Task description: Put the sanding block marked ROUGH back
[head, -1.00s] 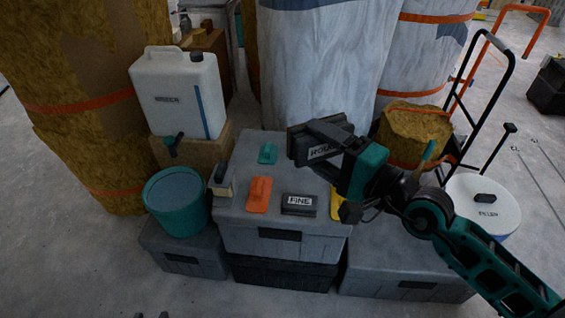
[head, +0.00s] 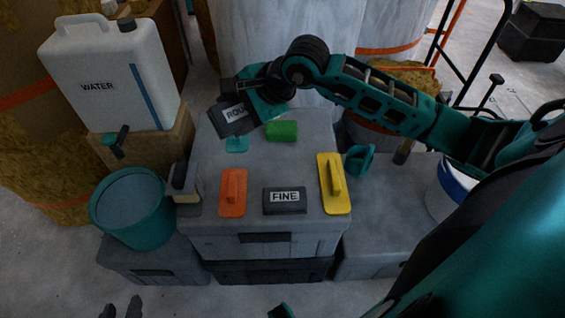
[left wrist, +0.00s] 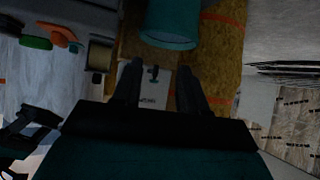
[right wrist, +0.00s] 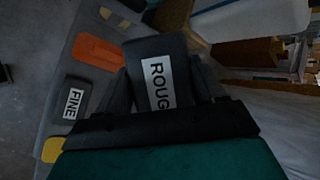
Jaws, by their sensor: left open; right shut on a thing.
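The dark sanding block marked ROUGH (head: 232,117) is held tilted above the back left of the grey toolbox lid (head: 215,222). My right gripper (head: 240,100) is shut on it; the block also shows between the fingers in the right wrist view (right wrist: 155,72), its label partly covered. A similar block marked FINE (head: 285,201) lies at the front middle of the lid and shows in the right wrist view (right wrist: 73,99). My left gripper (left wrist: 158,75) is open and empty in the left wrist view, with the water container beyond its fingers.
A teal bucket (head: 131,207) and a water container (head: 110,80) stand at the left.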

